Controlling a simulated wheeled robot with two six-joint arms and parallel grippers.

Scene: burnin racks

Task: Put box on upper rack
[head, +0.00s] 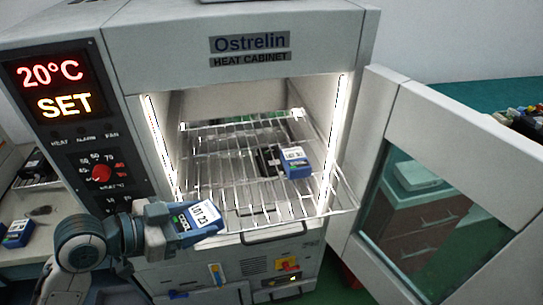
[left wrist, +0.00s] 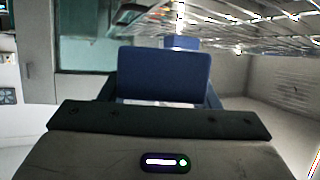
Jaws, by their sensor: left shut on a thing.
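My left gripper (head: 172,222) is shut on a blue box (head: 203,218) with a white label reading LOT 23. It holds the box in front of the open heat cabinet, at the front left of the wire racks. In the left wrist view the blue box (left wrist: 165,77) fills the space between the fingers, and rack wires (left wrist: 250,30) run across the top. A wire rack (head: 225,195) reaches out of the cabinet's mouth. Another blue box (head: 295,162) with a white label stands inside; the overlapping wires hide which level bears it. My right gripper is not in view.
The cabinet door (head: 440,175) stands open at the right. A control panel (head: 85,120) reading 20°C SET is at the left. A side bench (head: 40,245) at the left holds another blue box (head: 18,233). The rack's front right is bare.

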